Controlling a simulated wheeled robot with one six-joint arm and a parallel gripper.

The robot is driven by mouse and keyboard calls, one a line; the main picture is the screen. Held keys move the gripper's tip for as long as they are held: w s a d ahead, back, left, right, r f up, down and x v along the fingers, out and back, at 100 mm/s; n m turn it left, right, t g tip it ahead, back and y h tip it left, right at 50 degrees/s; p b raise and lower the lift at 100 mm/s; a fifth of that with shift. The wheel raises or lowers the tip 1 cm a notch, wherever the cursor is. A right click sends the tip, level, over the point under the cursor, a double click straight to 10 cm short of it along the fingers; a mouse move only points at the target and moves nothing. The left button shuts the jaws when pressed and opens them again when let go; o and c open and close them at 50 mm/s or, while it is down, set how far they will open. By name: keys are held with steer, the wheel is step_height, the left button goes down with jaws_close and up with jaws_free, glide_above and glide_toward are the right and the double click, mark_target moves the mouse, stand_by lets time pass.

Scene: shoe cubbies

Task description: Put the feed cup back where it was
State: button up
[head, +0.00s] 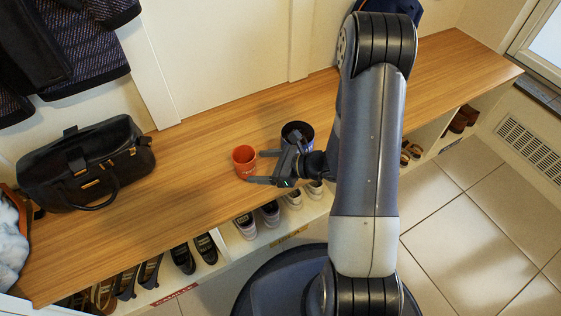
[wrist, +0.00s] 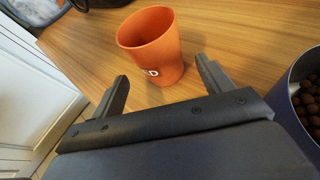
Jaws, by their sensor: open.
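The feed cup is an orange cup (head: 245,161) with pale lettering low on its side. It stands upright on the wooden bench top. In the wrist view the orange cup (wrist: 152,45) is empty as far as I can see inside and stands just beyond my fingertips. My gripper (head: 262,167) is open, low over the bench, with its fingers pointing left at the cup. In the wrist view my gripper (wrist: 162,80) has one finger on each side of the cup's near lower part, and no clear contact shows.
A dark bin (head: 297,134) of brown pellets stands right behind my gripper; the bin (wrist: 306,95) is also at the right in the wrist view. A black bag (head: 88,165) sits at the left. Shoes fill the cubbies below. The bench between bag and cup is clear.

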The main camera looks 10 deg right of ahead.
steer(key=shift+p+v, duration=0.65)
steer(key=shift+v, duration=2.5)
